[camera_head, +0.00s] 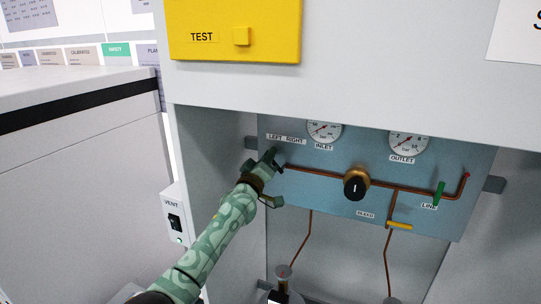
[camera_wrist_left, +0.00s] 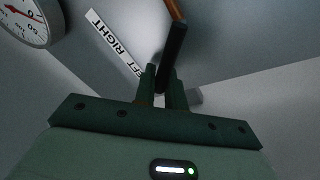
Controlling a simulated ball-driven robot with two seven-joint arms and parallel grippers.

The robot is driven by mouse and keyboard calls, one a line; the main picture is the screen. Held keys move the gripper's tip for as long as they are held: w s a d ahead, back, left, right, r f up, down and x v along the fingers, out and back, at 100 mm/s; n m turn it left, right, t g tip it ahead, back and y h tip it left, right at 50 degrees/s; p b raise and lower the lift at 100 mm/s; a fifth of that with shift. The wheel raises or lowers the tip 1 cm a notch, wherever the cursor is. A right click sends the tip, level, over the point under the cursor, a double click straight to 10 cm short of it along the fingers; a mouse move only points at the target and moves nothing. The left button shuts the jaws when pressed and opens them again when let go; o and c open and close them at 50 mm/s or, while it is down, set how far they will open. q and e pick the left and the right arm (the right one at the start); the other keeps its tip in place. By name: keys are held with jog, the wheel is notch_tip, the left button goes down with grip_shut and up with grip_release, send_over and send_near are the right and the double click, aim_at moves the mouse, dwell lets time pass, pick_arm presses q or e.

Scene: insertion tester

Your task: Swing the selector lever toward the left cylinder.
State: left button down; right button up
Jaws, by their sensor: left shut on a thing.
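The selector lever (camera_wrist_left: 173,50) is a black bar on a copper-coloured pipe end in the left wrist view. My left gripper (camera_wrist_left: 163,78) is shut on its lower end, with one dark green finger on each side. In the head view my left gripper (camera_head: 272,157) is at the panel's left edge, just under the LEFT RIGHT label (camera_head: 286,138), and hides most of the lever. My right gripper is not in view.
The blue panel (camera_head: 320,205) carries an inlet gauge (camera_head: 323,131), an outlet gauge (camera_head: 408,145), a black knob (camera_head: 355,188), a yellow bleed handle (camera_head: 399,225) and a green line handle (camera_head: 439,193). A VENT switch box (camera_head: 174,218) stands left of my arm.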

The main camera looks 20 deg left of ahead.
pick_arm(q)
jog(key=shift+f+n, duration=0.1)
jog(key=shift+n, duration=0.2)
jog(key=c, duration=1.8)
grip_release()
jog(key=shift+a, duration=0.1)
jog(key=shift+s+f, duration=0.1)
jog(key=shift+s, duration=0.2)
jog(key=v, duration=1.5)
jog(key=shift+s, duration=0.35)
